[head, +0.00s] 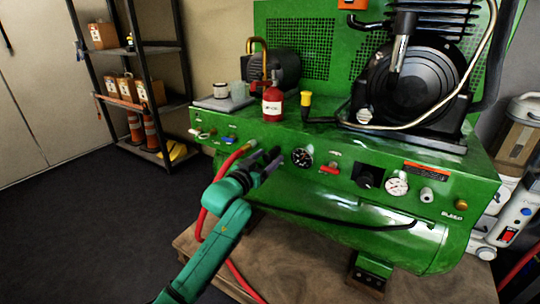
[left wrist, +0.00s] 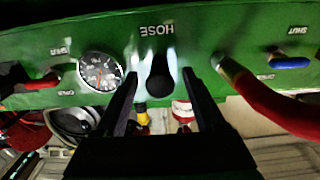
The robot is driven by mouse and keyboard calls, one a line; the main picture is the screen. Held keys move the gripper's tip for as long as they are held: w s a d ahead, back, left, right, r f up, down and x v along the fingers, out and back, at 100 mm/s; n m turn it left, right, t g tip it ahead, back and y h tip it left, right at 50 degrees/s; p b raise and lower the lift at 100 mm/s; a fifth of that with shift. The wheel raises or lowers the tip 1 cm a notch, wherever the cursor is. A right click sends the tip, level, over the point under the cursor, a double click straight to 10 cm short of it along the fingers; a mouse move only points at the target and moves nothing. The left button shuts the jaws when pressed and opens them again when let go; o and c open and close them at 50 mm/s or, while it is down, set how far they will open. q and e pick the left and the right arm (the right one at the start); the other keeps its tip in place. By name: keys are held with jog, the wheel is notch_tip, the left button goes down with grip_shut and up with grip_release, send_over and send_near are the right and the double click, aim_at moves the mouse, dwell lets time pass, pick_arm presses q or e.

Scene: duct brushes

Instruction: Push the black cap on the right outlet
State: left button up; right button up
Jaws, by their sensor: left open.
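The green panel (head: 330,155) of a compressor fills the middle of the head view. My left gripper (head: 270,162) is open at its front, just right of the red hose's fitting. In the left wrist view, which shows the panel upside down, a dark rounded piece, seemingly the black cap (left wrist: 160,80), sits at the panel by the HOSE label. It lies between the spread fingertips of my left gripper (left wrist: 158,77). I cannot tell whether the fingers touch it or how deep it sits. The outlet behind it is hidden. My right gripper is not in view.
A red hose (left wrist: 255,95) joins the panel beside the gripper. A red bottle (head: 272,104) stands on the machine's top. A shelf (head: 150,100) stands far left.

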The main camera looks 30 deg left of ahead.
aim_at(267, 159)
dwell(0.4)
pick_arm(q)
jog(key=shift+p, duration=0.45)
grip_shut()
dwell(1.4)
jog(key=shift+s+p, duration=1.9)
jog(key=shift+s, duration=1.15)
